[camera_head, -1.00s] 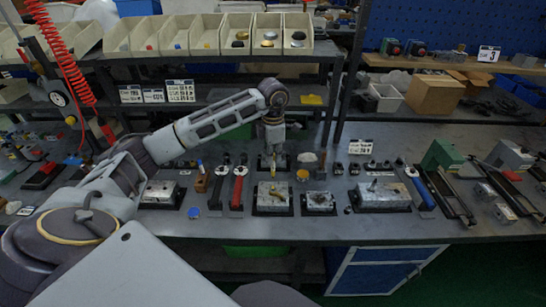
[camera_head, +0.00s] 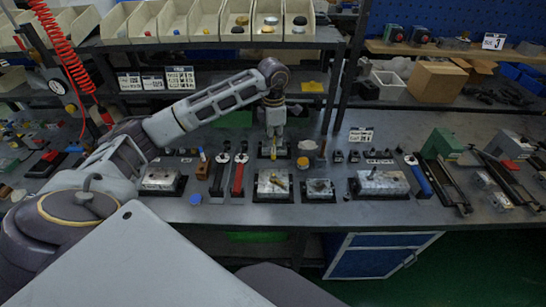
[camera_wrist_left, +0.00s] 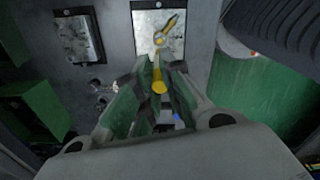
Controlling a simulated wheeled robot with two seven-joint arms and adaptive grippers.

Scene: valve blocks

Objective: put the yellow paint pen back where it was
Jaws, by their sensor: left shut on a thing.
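My left gripper (camera_head: 274,146) hangs fingers down over the back of the bench, behind the front row of valve blocks. It is shut on the yellow paint pen (camera_head: 273,155), which points down between the fingers. In the left wrist view the pen (camera_wrist_left: 158,84) shows between the two green-lined fingers. A dark-based fixture stands behind and beneath the gripper; whether the pen touches it I cannot tell. A metal valve block (camera_head: 266,191) with a yellow-handled part on top stands in front of the gripper. My right gripper is not in view.
A red-handled tool (camera_head: 238,176) and a small brown holder (camera_head: 202,171) stand to the left. A yellow-topped round item (camera_head: 302,162) is close on the right. More valve blocks (camera_head: 382,182) line the bench. Bins (camera_head: 237,22) sit on the shelf above.

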